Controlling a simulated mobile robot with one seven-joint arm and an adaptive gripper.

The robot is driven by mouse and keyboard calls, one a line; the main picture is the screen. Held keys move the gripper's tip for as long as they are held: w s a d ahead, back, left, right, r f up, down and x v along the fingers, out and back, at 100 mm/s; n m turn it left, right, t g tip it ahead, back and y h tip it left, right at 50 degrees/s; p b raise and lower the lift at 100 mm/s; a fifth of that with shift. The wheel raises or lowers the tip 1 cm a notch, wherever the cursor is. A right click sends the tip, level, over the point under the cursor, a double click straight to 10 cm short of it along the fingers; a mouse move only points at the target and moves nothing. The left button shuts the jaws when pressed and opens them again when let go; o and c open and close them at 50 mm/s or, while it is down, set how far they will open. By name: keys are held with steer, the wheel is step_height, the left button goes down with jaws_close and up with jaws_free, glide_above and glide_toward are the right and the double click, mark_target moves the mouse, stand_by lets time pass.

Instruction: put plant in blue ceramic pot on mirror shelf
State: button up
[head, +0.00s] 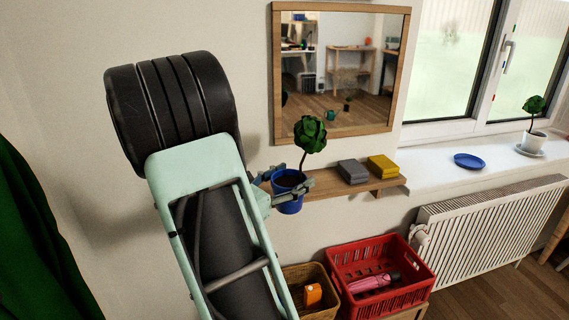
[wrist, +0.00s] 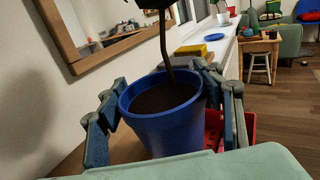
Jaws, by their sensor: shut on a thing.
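The plant in the blue ceramic pot (head: 289,204) has a dark green leafy crown (head: 310,134) on a thin stem. My gripper (head: 287,187) is shut on the pot, with a finger on each side of it. In the wrist view the blue pot (wrist: 165,130) stands upright between the fingers, with dark soil inside. The wooden mirror shelf (head: 330,183) is on the wall below the mirror (head: 338,70). The pot is at the shelf's left part; I cannot tell whether it touches the shelf.
A grey box (head: 352,172) and a yellow box (head: 383,167) sit on the shelf's right part. Below stand a red crate (head: 345,262) and a wicker basket (head: 320,312). The windowsill at right holds a blue plate (head: 469,160) and a plant in a white pot (head: 534,142).

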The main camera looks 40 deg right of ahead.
steer(key=w+d, duration=0.1)
steer(key=w, duration=0.2)
steer(key=w+d, duration=0.2)
steer(key=w, duration=0.1)
steer(key=w+d, duration=0.2)
steer(key=w, duration=0.1)
steer(key=shift+r, duration=0.1)
steer(key=shift+f, duration=0.25)
steer(key=shift+f, duration=0.1)
steer(key=shift+f, duration=0.15)
steer(key=o, duration=2)
steer(key=shift+s, duration=0.1)
steer(key=a, duration=1.2)
steer(key=shift+s, duration=0.15)
